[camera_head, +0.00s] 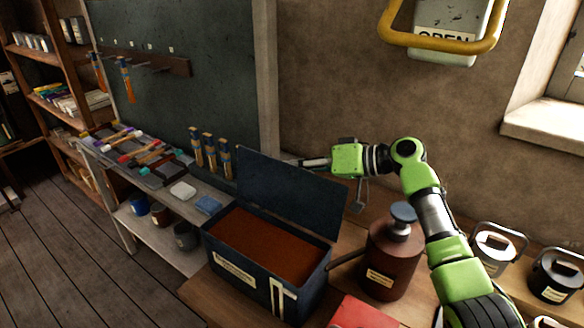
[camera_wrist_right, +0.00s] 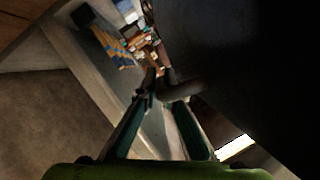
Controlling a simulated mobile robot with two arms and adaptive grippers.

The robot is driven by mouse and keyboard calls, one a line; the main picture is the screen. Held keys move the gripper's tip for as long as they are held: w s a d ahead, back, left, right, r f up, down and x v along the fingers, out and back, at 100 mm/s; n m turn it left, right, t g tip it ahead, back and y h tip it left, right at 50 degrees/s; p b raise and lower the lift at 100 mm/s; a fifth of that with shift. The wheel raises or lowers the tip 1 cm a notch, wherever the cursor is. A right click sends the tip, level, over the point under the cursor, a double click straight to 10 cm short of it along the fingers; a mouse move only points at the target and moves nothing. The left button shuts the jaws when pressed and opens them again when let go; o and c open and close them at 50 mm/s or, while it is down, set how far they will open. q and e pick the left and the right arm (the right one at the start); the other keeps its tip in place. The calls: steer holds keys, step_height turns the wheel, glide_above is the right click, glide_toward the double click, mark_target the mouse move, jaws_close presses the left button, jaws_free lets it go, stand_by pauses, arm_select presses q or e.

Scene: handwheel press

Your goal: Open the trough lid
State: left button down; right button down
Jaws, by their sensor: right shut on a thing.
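The trough (camera_head: 222,272) is a dark blue box with a pale label, filled with reddish-brown material that lies exposed. Its dark lid (camera_head: 288,195) stands raised along the far side of the box. My right gripper (camera_head: 297,163) reaches in from the right at the lid's upper edge, partly hidden behind it. In the right wrist view the fingers (camera_wrist_right: 162,90) are closed at a dark rounded lid handle (camera_wrist_right: 188,89), beside the dark lid surface (camera_wrist_right: 235,60). The exact grip contact is dark and hard to see. My left gripper is not in view.
A brown bottle (camera_head: 388,262) with a grey cap stands right of the trough, near my right arm. A red object (camera_head: 363,313) lies in front. A tool bench (camera_head: 128,215) is left; an OPEN sign (camera_head: 447,38) hangs above.

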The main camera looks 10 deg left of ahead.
steer(key=shift+f, duration=0.1)
steer(key=c, duration=2.4)
jaws_free()
steer(key=shift+c, duration=0.2)
steer(key=v, duration=1.2)
